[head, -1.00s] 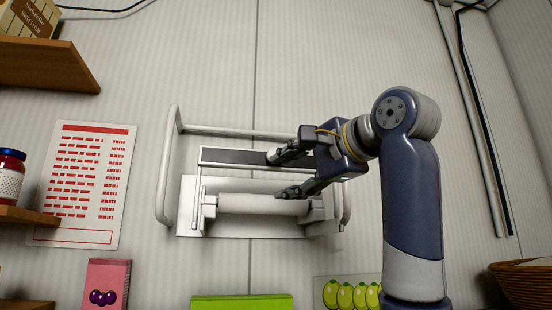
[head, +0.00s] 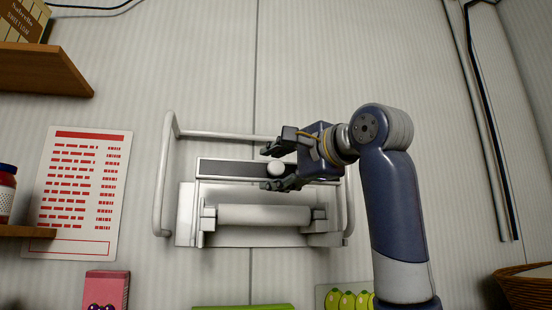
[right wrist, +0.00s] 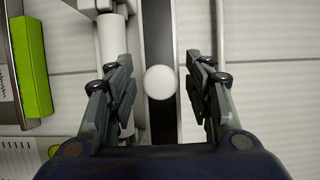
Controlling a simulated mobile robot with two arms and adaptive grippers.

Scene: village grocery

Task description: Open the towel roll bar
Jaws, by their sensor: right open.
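The towel roll holder (head: 186,213) is fixed to the wall. A pale roll (head: 264,215) lies across its lower part, and a dark flat bar (head: 232,168) in a light frame runs above the roll. A round white knob (head: 276,169) sits on the dark bar. My right gripper (head: 268,168) is open, with one finger above the knob and one below it. In the right wrist view the knob (right wrist: 160,82) lies between the spread fingers, with a gap on both sides. The bar's right end is hidden behind my gripper. My left gripper is not in view.
A pale rail (head: 161,185) curves around the holder. A printed notice (head: 78,195) hangs at left, beside wooden shelves (head: 45,72) and a red jar (head: 7,192). A pink box (head: 106,289), a green box (head: 243,307) and a basket (head: 525,290) stand low. The wall above is clear.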

